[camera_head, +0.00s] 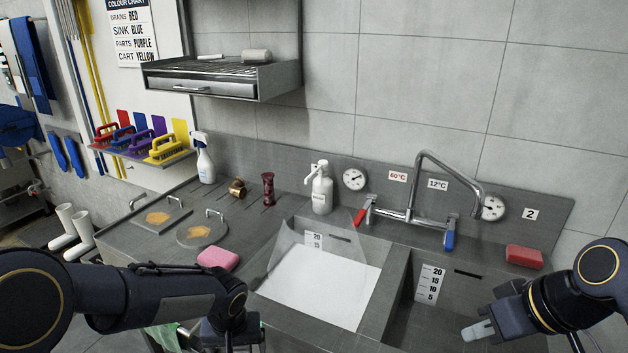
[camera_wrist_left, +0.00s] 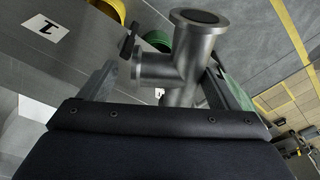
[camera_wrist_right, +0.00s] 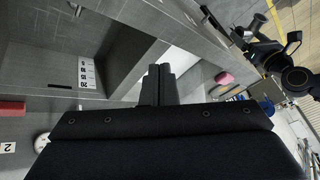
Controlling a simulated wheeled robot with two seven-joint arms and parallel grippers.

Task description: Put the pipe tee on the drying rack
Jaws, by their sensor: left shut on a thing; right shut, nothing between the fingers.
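The pipe tee (camera_wrist_left: 185,60) is a grey metal fitting with flanged ends. It shows in the left wrist view between the fingers of my left gripper (camera_wrist_left: 165,95), which is shut on it. In the head view my left gripper (camera_head: 232,338) is low at the bottom edge, in front of the counter, and I cannot make out the tee there. The drying rack (camera_head: 190,69) is a wall shelf with a wire top, high at the back left. My right gripper (camera_head: 478,331) is shut and empty over the right basin; its closed fingers show in the right wrist view (camera_wrist_right: 159,85).
The sink (camera_head: 385,310) has a tall faucet (camera_head: 412,200) behind it. A soap bottle (camera_head: 322,190), spray bottle (camera_head: 204,160), brass fitting (camera_head: 237,187) and dark red piece (camera_head: 268,188) stand on the counter below the rack. A pink sponge (camera_head: 218,258) lies left of the sink. Two pale items lie on the rack.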

